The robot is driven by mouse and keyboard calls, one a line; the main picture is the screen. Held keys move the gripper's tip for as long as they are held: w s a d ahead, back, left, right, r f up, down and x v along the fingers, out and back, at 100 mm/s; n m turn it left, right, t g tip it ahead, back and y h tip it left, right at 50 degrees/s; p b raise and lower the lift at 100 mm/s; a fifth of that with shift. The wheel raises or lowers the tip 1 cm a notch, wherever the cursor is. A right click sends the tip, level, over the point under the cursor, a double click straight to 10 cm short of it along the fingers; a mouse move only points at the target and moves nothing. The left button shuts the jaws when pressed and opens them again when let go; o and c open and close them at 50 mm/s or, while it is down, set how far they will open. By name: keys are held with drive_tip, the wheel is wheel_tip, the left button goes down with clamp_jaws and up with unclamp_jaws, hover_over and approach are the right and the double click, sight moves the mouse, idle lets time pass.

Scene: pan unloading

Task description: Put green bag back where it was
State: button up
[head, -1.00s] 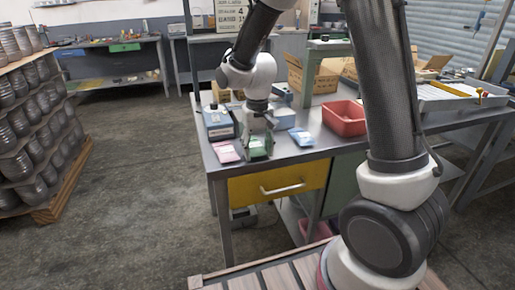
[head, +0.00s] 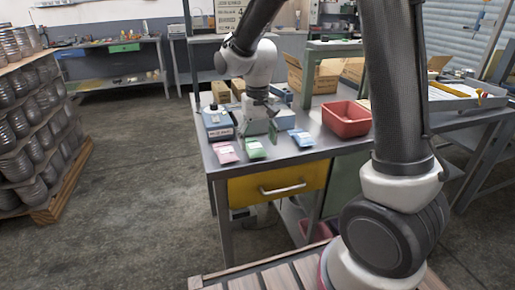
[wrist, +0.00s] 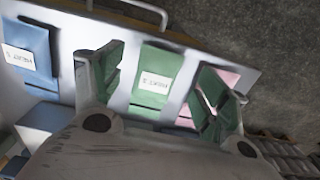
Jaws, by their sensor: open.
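The green bag (head: 255,149) lies flat on the metal table near its front edge, between a pink bag (head: 225,153) and a blue bag (head: 301,138). In the wrist view the green bag (wrist: 157,80) shows a white label and lies between and beyond the fingers. My gripper (head: 262,120) is above and just behind the green bag in the head view. In the wrist view my gripper (wrist: 165,85) has its green-padded fingers spread apart with nothing held between them. The blue bag (wrist: 28,60) and part of the pink bag (wrist: 222,80) also show there.
A blue box-like device (head: 218,122) stands left of my gripper. A red bin (head: 346,118) is to the right, with cardboard boxes (head: 315,75) behind. The yellow drawer (head: 278,186) with its handle is below the table edge. Stacked pans (head: 30,130) stand at far left.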

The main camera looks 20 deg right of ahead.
wheel_tip(320, 180, up, 8)
drive_tip(key=r, duration=0.1)
drive_tip(key=s+d+r+t, duration=0.2)
drive_tip(key=s+d, duration=0.5)
drive_tip(key=s, duration=0.4)
drive_tip(key=s+d+r+t, duration=0.2)
drive_tip(key=s+d+r, duration=0.2)
drive_tip(key=s+d, duration=0.4)
drive_tip(key=s, duration=0.3)
drive_tip(key=shift+s, duration=0.25)
